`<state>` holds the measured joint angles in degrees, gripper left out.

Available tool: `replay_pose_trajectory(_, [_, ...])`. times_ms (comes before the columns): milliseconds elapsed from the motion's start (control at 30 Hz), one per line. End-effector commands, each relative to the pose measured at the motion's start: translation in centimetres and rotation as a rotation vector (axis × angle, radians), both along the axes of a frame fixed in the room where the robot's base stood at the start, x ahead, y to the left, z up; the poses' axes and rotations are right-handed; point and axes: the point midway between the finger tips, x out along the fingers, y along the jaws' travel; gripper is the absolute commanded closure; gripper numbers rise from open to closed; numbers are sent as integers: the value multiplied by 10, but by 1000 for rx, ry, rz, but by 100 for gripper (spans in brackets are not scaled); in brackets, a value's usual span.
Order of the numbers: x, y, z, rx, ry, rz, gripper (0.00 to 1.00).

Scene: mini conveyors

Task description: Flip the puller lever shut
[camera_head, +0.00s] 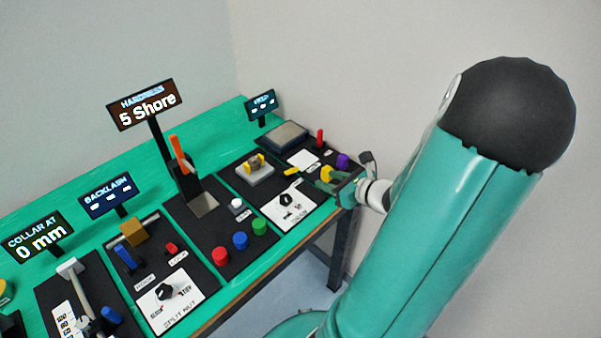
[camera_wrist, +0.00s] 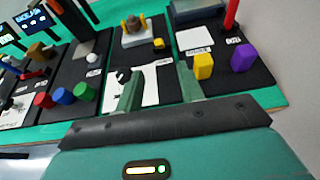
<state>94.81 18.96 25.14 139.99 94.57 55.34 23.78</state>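No label I can read marks the puller lever, so I cannot tell which part it is. Candidates include an upright red handle (camera_head: 320,138) on the far right panel, also in the wrist view (camera_wrist: 232,14), and a small yellow piece (camera_head: 291,171) beside a grey block with a yellow clamp-like fixture (camera_head: 257,163). That fixture also shows in the wrist view (camera_wrist: 135,30). My gripper (camera_wrist: 160,82) is open and empty, its green fingers apart over the white dial card (camera_wrist: 150,84). In the head view my gripper (camera_head: 330,182) is at the bench's right front edge.
A yellow knob (camera_wrist: 203,66) and a purple knob (camera_wrist: 243,57) stand close to the right finger. Red, blue and green buttons (camera_head: 240,240) lie to the left. An orange lever (camera_head: 181,153) stands under the "5 Shore" display (camera_head: 142,105). A wall is behind the bench.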

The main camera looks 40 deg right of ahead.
Motion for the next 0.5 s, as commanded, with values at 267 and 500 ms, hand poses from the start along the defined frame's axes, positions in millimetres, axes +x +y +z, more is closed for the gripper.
replay_pose_trajectory(267, [48, 3, -19, 2, -1, 10, 62])
replay_pose_trajectory(500, [89, 5, -37, 2, -1, 7, 62])
